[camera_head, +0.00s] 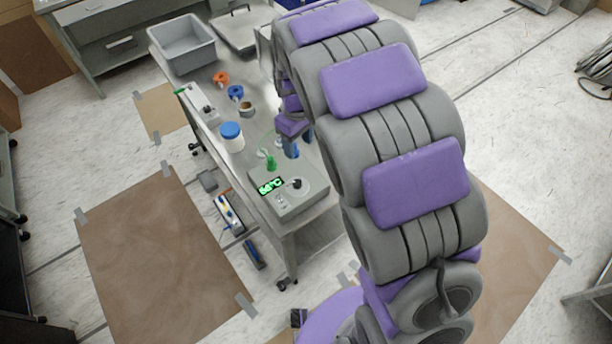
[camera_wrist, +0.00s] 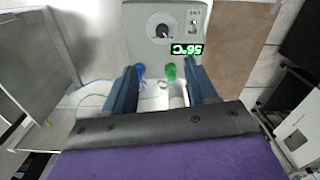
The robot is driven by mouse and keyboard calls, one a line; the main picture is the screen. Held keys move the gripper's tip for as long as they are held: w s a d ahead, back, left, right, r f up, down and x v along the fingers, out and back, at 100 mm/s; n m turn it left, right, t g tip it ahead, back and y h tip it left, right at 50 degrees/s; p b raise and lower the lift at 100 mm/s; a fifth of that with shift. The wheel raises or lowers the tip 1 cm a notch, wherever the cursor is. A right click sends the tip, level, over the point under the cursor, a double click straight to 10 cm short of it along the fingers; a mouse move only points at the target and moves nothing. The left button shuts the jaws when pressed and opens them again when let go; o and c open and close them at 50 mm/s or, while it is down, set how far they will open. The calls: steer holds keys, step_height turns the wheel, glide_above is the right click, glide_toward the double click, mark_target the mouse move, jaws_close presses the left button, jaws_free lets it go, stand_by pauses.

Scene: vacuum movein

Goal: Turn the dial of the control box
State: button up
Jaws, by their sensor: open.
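The control box (camera_head: 289,194) is a grey-beige box at the near end of the metal table. It has a green lit temperature display (camera_head: 270,186) and a round dark dial (camera_head: 295,184) on a pale disc. In the wrist view the control box (camera_wrist: 190,42) is at the top, with the dial (camera_wrist: 163,31) left of centre and the display (camera_wrist: 186,49) below right of it. My gripper (camera_wrist: 161,66) is open, with its two blue fingers apart and pointing towards the box. The dial lies beyond the fingertips, untouched. In the head view my arm partly hides the gripper.
A green-topped item (camera_wrist: 171,72) and a blue-topped item (camera_wrist: 140,70) show between the fingers. A white jar with blue lid (camera_head: 231,137), an orange item (camera_head: 220,79) and a grey bin (camera_head: 182,45) stand farther along the table. Brown floor sheets lie beside it.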

glide_toward(297, 182)
steer(key=f, duration=0.2)
steer(key=d+f+b, duration=0.1)
steer(key=f, duration=0.3)
steer(key=shift+d, duration=0.25)
steer(key=shift+a+f+b, duration=0.3)
steer(key=shift+a+f, duration=0.6)
steer(key=shift+f, duration=0.3)
steer(key=shift+a+f, duration=0.2)
steer(key=shift+a, duration=0.35)
steer(key=shift+d, duration=0.45)
steer(key=shift+d+r, duration=0.15)
steer(key=shift+d, duration=0.55)
steer(key=c, duration=0.3)
steer(key=shift+a, duration=0.1)
steer(key=c, duration=0.3)
steer(key=shift+a, duration=0.5)
steer(key=c, duration=0.3)
steer(key=shift+c, duration=0.8)
steer(key=shift+d, duration=0.1)
